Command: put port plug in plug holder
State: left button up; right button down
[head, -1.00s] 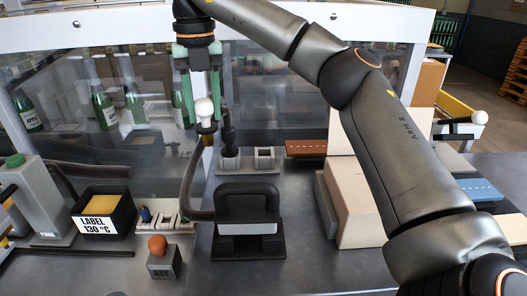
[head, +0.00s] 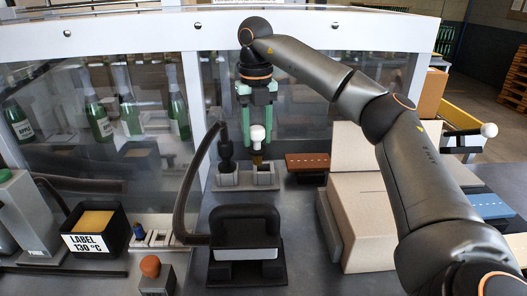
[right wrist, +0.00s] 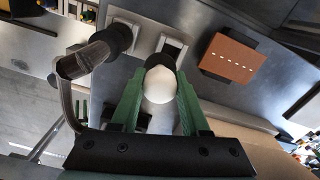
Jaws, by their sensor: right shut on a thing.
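The port plug (head: 257,135) has a white round head, a dark collar and a brown lower end. My right gripper (head: 257,143) points down with its green fingers shut around the plug and holds it upright. The plug holder (head: 265,177) is a grey block with a square opening, to the right of a similar block. The plug's brown end is over the holder; I cannot tell whether its tip is inside the opening. In the right wrist view the white head (right wrist: 160,85) sits between the fingers, and part of the holder (right wrist: 172,46) shows beyond it. My left gripper is out of view.
A black nozzle (head: 226,150) stands at the left block, close to my right gripper. A curved hose (head: 190,190) runs to a black handled device (head: 246,235) in front. A brown plate (head: 307,161) and cardboard boxes (head: 362,205) lie to the right.

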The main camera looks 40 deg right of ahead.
aim_at(264, 150)
jog(key=shift+s+d+f, duration=0.1)
jog(key=shift+d+f, duration=0.4)
jog(key=shift+f, duration=0.05)
jog(key=shift+d+f+p, duration=0.2)
jog(key=shift+f+p, duration=0.05)
jog(key=shift+f, duration=0.75)
jog(key=shift+d+f+p, duration=0.2)
jog(key=shift+f, duration=0.8)
jog(key=shift+f, duration=0.1)
jog(key=shift+c, duration=2)
grip_release()
notch_tip(264, 150, up, 12)
jog(key=shift+r, duration=0.15)
